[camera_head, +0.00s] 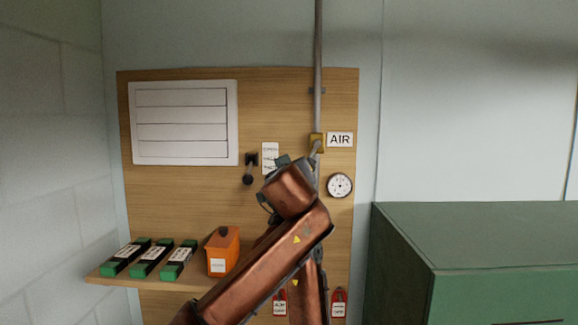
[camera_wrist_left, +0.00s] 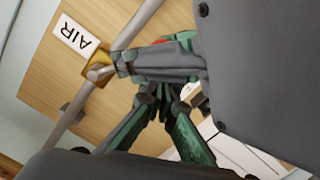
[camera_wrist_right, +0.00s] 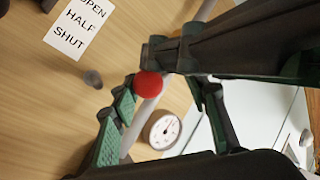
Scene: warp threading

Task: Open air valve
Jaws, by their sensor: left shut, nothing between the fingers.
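The air valve's brass body (camera_head: 316,139) is on a grey pipe beside the AIR sign (camera_head: 340,140). It also shows in the left wrist view (camera_wrist_left: 97,66). A red knob (camera_wrist_right: 150,85) shows in the right wrist view, close to my right gripper's fingers; I cannot tell whether they touch. My left gripper (camera_wrist_left: 122,62) is shut and empty, its fingers beside the brass body. In the head view a copper arm of mine covers the area below the valve, and the lever is largely hidden. My right gripper (camera_wrist_right: 150,100) looks open, with its fingers apart.
A gauge (camera_head: 340,185) is right of the arm. A black lever (camera_head: 250,168) and an OPEN, HALF, SHUT card (camera_wrist_right: 80,27) are to the left. A shelf (camera_head: 105,280) carries green-ended blocks (camera_head: 152,257) and an orange box (camera_head: 223,252). A green cabinet (camera_head: 480,240) stands right.

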